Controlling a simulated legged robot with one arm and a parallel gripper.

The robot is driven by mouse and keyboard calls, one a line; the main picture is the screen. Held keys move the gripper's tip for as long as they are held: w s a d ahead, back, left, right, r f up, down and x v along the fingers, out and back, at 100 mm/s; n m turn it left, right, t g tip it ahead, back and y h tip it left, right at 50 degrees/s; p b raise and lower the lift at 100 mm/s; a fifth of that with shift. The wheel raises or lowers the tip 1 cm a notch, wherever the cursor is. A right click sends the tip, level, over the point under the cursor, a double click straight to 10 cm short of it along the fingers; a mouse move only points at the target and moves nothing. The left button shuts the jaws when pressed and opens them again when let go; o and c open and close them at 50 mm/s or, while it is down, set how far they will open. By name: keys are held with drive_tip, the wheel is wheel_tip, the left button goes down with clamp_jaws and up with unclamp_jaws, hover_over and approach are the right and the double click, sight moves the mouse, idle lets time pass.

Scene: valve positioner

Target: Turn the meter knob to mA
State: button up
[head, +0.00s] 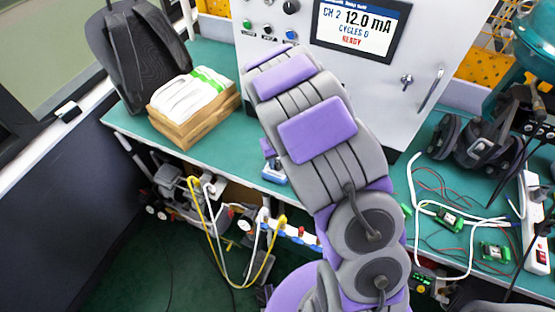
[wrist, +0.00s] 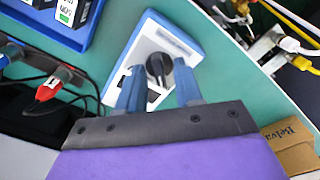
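The meter shows in the wrist view as a white face with a blue edge (wrist: 184,40), lying on the green bench. Its black round knob (wrist: 155,64) sits between the tips of my gripper's two blue fingers (wrist: 158,76). The fingers are apart, and I cannot tell whether either touches the knob. The knob's marks are too small to read, so its setting is unclear. In the head view a small part of the blue and white meter (head: 274,173) shows left of my arm, which hides much around it; my fingers cannot be made out there.
A grey cabinet's display (head: 360,28) reads CH 2, 12.0 mA, CYCLES 0, READY. A cardboard box with white packets (head: 190,95) stands left on the green bench (head: 225,60). A headset (head: 480,140), wires and small boards lie right. A red plug (wrist: 47,90) and black cables lie beside the meter.

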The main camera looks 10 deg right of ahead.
clamp_jaws()
drive_tip(key=shift+r+p, duration=0.1)
drive_tip(key=shift+p, duration=0.2)
drive_tip(key=shift+r+m+p, duration=0.1)
drive_tip(key=shift+m+p, duration=0.9)
drive_tip(key=shift+p, duration=0.05)
drive_tip(key=m+p, duration=0.2)
drive_tip(key=shift+m, duration=0.3)
drive_tip(key=shift+m+p, duration=1.8)
drive_tip(key=shift+m, duration=0.2)
drive_tip(key=shift+o, duration=0.5)
unclamp_jaws()
